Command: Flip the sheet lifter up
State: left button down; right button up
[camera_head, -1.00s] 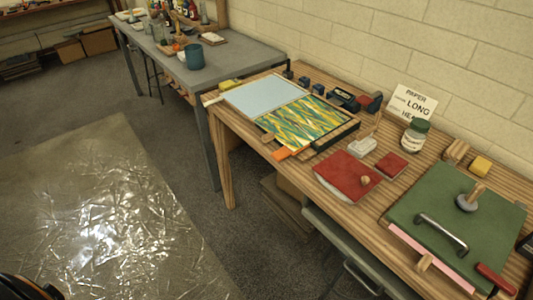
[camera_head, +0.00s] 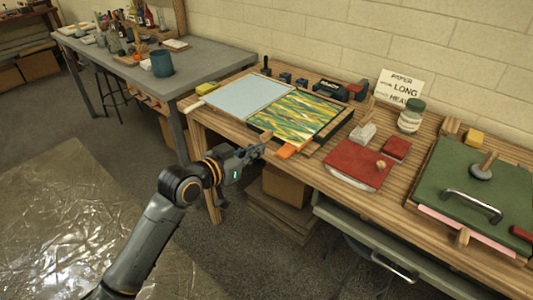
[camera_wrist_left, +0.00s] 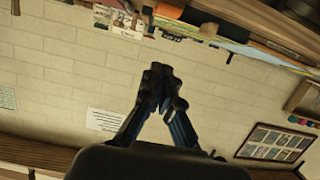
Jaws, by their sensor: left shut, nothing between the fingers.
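A hinged-looking pair of panels lies flat on the wooden bench: a pale blue panel (camera_head: 248,97) on the left and a marbled yellow-green panel (camera_head: 297,116) in a dark tray on the right. An orange tab (camera_head: 288,150) sticks out at the tray's front edge, with a small wooden piece (camera_head: 267,135) to its left. I cannot tell which part is the sheet lifter. My left gripper (camera_head: 257,152) is shut and empty, just in front of the bench edge, left of the orange tab. Its closed fingers show in the left wrist view (camera_wrist_left: 161,78). My right gripper is out of view.
A red board (camera_head: 357,166), a white-bodied jar (camera_head: 410,118) and a green press board (camera_head: 472,187) stand to the right on the bench. Dark small items line the wall side. A grey table (camera_head: 190,62) adjoins at left.

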pick_arm(q)
jog(key=shift+d+r, duration=0.15)
jog(key=shift+d, duration=0.05)
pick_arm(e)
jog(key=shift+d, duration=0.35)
pick_arm(q)
jog(key=shift+w, duration=0.15)
send_over(279, 151)
jog(key=s, duration=0.2)
notch_tip(279, 151, down, 2)
notch_tip(279, 151, down, 5)
jog(key=shift+r+p, duration=0.2)
jog(key=shift+p, duration=0.3)
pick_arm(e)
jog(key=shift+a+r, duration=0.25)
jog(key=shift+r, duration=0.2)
